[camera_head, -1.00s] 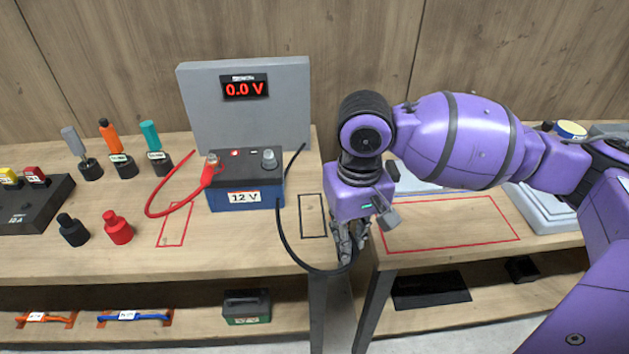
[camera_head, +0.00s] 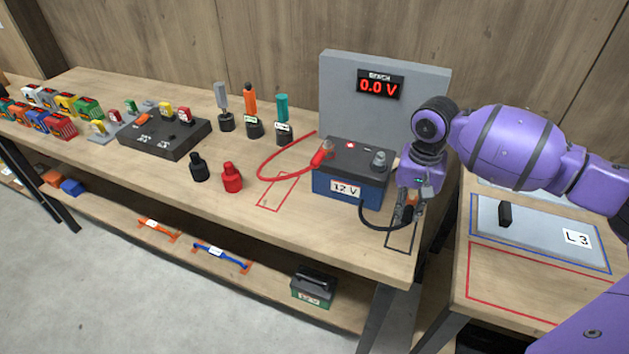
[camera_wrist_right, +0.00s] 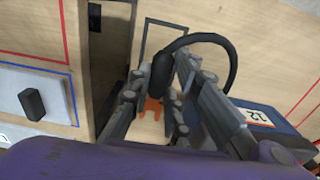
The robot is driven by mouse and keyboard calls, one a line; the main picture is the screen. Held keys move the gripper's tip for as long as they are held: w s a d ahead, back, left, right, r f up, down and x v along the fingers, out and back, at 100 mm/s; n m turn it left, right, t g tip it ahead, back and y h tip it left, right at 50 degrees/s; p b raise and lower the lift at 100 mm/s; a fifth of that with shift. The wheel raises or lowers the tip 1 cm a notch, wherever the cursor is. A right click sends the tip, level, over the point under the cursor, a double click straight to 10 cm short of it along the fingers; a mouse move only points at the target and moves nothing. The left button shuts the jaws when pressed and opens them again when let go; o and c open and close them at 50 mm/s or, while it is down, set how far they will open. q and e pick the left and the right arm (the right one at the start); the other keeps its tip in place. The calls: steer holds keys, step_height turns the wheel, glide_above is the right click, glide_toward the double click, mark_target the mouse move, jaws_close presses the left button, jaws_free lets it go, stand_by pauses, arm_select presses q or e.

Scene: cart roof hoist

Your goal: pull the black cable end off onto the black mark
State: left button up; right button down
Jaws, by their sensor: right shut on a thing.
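The black cable (camera_head: 374,226) curves from the blue 12 V battery (camera_head: 335,185) to my right gripper (camera_head: 407,212). The gripper is shut on the black cable end (camera_wrist_right: 161,78), which shows between the fingers in the wrist view. The gripper is low over the black mark (camera_head: 388,247), a rectangle outline at the table's right end. Whether the cable end touches the table I cannot tell. The red cable clamp (camera_head: 322,157) is at the battery's left terminal. My left gripper is out of view.
A grey panel (camera_head: 345,90) reading 0.0 V stands behind the battery. A red outline (camera_head: 284,192), a red cap (camera_head: 232,178) and a black cap (camera_head: 199,167) are to its left. A gap separates this table from the right one with a grey plate (camera_head: 540,230).

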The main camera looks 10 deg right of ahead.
steer(key=shift+s+f, duration=0.1)
steer(key=shift+s, duration=0.05)
glide_above(401, 236)
step_height(401, 236, down, 5)
steer(key=shift+a, duration=0.1)
steer(key=shift+f, duration=0.7)
steer(key=c, duration=1.5)
jaws_free()
steer(key=shift+c, duration=0.2)
steer(key=shift+r, duration=0.15)
step_height(401, 236, up, 12)
steer(key=shift+a+f, duration=0.1)
